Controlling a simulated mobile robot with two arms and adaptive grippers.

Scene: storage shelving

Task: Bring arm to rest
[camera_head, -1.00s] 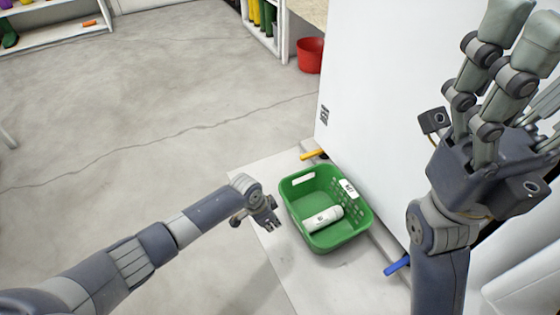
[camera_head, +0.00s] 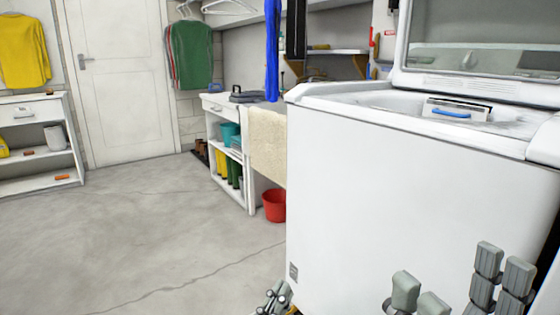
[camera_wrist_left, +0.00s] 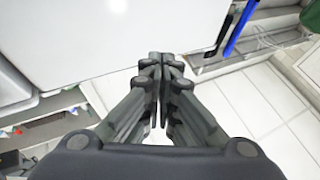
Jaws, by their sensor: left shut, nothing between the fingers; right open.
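My left gripper (camera_head: 275,298) shows only at the bottom edge of the head view, in front of the lower left corner of a white washing machine (camera_head: 400,190). In the left wrist view the left gripper (camera_wrist_left: 161,75) has its fingers together, with nothing seen between them. My right gripper (camera_head: 460,285) is at the bottom right of the head view, its fingers spread apart and empty in front of the machine. Most of both arms is below the picture.
The machine's lid (camera_head: 480,40) is up. A red bucket (camera_head: 274,205) stands by a white shelf unit (camera_head: 230,180) with boots. Another shelf (camera_head: 40,180) is at the far left, beside a white door (camera_head: 125,80). The grey floor (camera_head: 130,235) between is clear.

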